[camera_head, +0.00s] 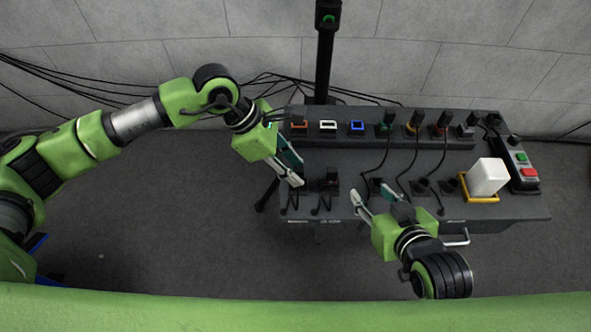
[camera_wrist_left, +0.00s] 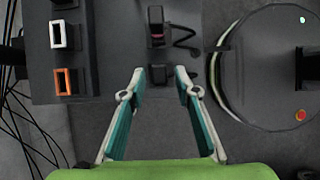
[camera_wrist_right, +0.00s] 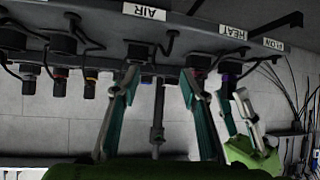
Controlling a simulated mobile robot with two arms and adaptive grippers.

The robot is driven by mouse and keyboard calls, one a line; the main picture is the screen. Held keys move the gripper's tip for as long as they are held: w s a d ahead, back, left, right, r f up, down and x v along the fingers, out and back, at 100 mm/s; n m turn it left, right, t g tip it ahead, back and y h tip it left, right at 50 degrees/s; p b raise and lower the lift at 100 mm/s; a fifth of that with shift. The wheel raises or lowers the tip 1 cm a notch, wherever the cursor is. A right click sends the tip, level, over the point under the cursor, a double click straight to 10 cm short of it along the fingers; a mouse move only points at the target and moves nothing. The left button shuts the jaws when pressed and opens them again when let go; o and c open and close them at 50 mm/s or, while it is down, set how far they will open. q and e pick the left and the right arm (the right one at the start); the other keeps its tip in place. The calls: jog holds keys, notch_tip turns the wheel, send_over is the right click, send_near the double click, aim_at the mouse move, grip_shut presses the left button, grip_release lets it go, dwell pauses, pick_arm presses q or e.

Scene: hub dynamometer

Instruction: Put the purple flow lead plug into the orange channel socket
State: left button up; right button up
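The orange channel socket (camera_head: 300,123) is at the left end of the raised back row. Its orange frame (camera_wrist_left: 64,82) also shows at the left of the left wrist view. In the head view I cannot make out the purple. My left gripper (camera_head: 296,169) is open over the bench's left end. In its wrist view a dark block (camera_wrist_left: 160,76) shows between the fingertips, ungripped. My right gripper (camera_head: 373,194) is open and empty at the bench's front edge.
White (camera_head: 328,125) and blue (camera_head: 357,126) sockets stand right of the orange one. Several corded plugs occupy the back row's right part. A white block (camera_head: 487,177) on a yellow-edged base and a button box (camera_head: 522,168) are at the right. Cords cross the bench top.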

pick_arm(q)
jog(key=shift+d+f+b, duration=0.2)
jog(key=shift+f+b, duration=0.1)
jog(key=shift+f, duration=0.15)
pick_arm(e)
jog(key=w+r+t, duration=0.1)
jog(key=w+a+r+t, duration=0.1)
jog(key=r, duration=0.1)
jog(key=shift+w+y, duration=0.15)
jog(key=shift+y, duration=0.15)
pick_arm(q)
jog(key=shift+d+f, duration=0.1)
jog(key=shift+f, duration=0.05)
pick_arm(e)
jog(key=shift+w+a+r+t, duration=0.15)
jog(key=shift+w+r+t, duration=0.15)
jog(key=shift+r, duration=0.25)
jog(key=shift+w+a+r+t, duration=0.15)
jog(key=shift+w+r+t, duration=0.1)
jog(key=shift+r, duration=0.25)
pick_arm(q)
jog(key=shift+c, duration=0.3)
grip_shut()
